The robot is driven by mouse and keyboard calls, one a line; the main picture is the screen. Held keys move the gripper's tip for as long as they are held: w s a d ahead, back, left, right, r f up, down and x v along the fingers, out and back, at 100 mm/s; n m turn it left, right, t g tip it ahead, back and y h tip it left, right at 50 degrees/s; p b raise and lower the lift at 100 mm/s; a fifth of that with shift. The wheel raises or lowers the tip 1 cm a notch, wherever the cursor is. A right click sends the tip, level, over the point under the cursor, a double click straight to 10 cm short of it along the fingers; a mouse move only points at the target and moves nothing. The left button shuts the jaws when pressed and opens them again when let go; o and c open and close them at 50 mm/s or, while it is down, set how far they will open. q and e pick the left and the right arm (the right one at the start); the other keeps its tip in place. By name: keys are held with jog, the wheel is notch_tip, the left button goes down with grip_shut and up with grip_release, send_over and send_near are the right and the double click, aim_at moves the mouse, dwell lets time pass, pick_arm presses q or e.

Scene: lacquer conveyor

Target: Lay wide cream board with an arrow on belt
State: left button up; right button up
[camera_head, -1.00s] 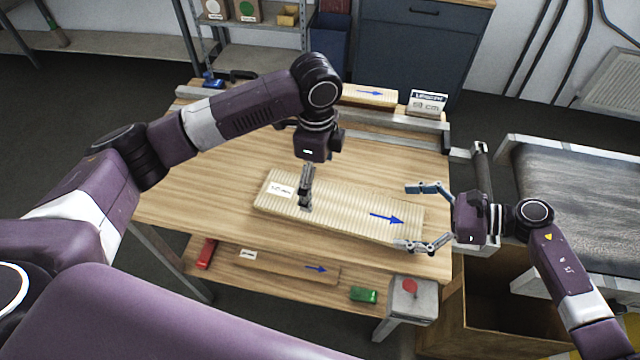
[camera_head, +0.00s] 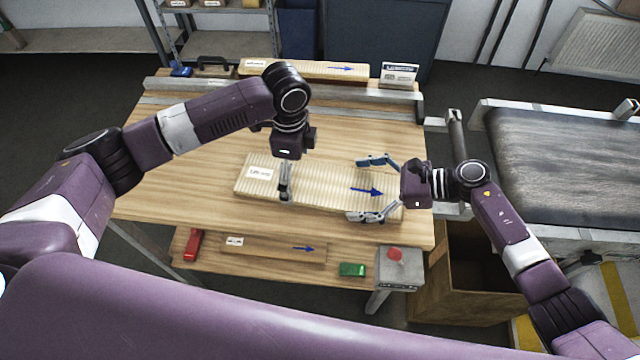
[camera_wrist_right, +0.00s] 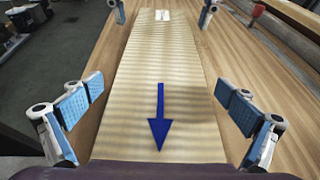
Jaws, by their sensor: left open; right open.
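The wide cream board (camera_head: 325,184) with a blue arrow and a white label lies flat on the wooden table, its arrow pointing right. My left gripper (camera_head: 286,188) is over its label half, pointing down, with its open fingers at the board's two long edges. My right gripper (camera_head: 357,188) is open at the arrow end, one finger beside each long edge. The right wrist view shows the board (camera_wrist_right: 160,75) between my right fingers (camera_wrist_right: 160,115), with visible gaps. The dark grey belt (camera_head: 570,165) is on the right and looks bare.
A narrower cream board (camera_head: 300,70) lies behind the rail at the table's back, by a sign (camera_head: 398,75). A brown board (camera_head: 275,250) and a green block (camera_head: 352,269) are on the lower shelf. An open box (camera_head: 465,285) stands between table and conveyor.

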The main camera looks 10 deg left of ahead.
pick_arm(q)
jog(key=shift+f, duration=0.35)
pick_arm(e)
jog(key=shift+a+f, duration=0.1)
jog(key=shift+a, duration=0.25)
pick_arm(q)
jog(key=shift+w+a+f, duration=0.1)
jog(key=shift+f, duration=0.2)
pick_arm(e)
jog(key=shift+w+a+f, duration=0.1)
jog(key=shift+a+f, duration=0.05)
jog(key=shift+a, duration=0.15)
pick_arm(q)
jog(key=shift+r, duration=0.1)
jog(key=c, duration=0.5)
pick_arm(e)
jog(key=shift+d, duration=0.1)
jog(key=c, duration=0.5)
pick_arm(q)
jog(key=c, duration=1.2)
pick_arm(e)
jog(key=c, duration=1.2)
